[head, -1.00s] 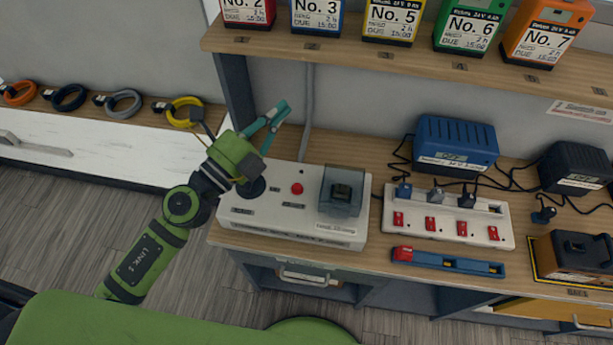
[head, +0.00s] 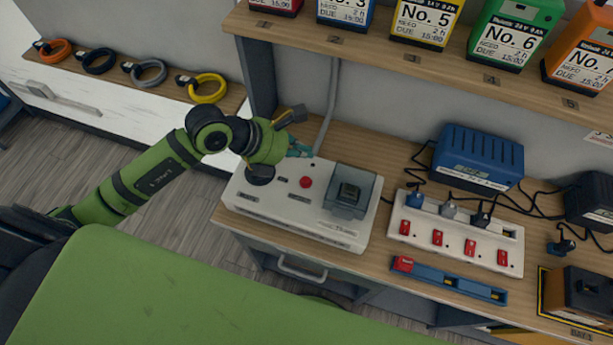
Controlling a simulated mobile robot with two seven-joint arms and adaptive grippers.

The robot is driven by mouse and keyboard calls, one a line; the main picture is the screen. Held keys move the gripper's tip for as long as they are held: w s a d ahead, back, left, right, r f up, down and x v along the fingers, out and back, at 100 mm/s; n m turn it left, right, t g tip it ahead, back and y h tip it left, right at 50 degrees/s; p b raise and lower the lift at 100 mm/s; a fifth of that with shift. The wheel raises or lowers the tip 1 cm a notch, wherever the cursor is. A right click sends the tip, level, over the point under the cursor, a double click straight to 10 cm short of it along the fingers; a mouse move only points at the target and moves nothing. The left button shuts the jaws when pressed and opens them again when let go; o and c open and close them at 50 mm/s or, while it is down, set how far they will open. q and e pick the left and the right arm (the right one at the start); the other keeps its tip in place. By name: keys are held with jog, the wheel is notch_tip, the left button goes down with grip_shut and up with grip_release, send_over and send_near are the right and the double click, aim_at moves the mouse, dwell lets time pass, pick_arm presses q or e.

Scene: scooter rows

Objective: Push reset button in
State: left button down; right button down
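A white control box (head: 280,222) sits on the wooden bench. On its top are a round red button (head: 306,182), a black knob (head: 260,174), a small dark round spot (head: 313,165) near the back edge, and a dark switch under a clear grey cover (head: 351,193). The labels are too small to read, so I cannot tell which part is the reset button. My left gripper (head: 301,149) has teal fingers and is over the back edge of the box, behind the red button. Its fingers are seen nearly end-on, and their gap is unclear. My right gripper is out of view.
A power strip (head: 455,236) with red switches and a blue level-like bar (head: 450,279) lie to the right. A blue charger (head: 477,157) stands behind them. A shelf (head: 400,53) with battery packs overhangs the back. Cable coils (head: 208,88) lie at the left.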

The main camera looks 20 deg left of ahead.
pick_arm(q)
jog(key=b, duration=0.7)
send_near(310, 178)
jog(key=w+d+f, duration=0.3)
jog(key=d, duration=0.1)
jog(key=shift+w+d, duration=0.1)
dwell(0.4)
jog(key=shift+f, duration=0.1)
dwell(0.4)
jog(key=shift+f+b, duration=0.35)
jog(key=shift+b, duration=0.05)
jog(key=shift+f+b, duration=0.55)
jog(key=shift+f, duration=0.1)
dwell(0.6)
jog(key=shift+r, duration=0.1)
jog(key=shift+r+p, duration=0.9)
jog(key=shift+r, duration=0.1)
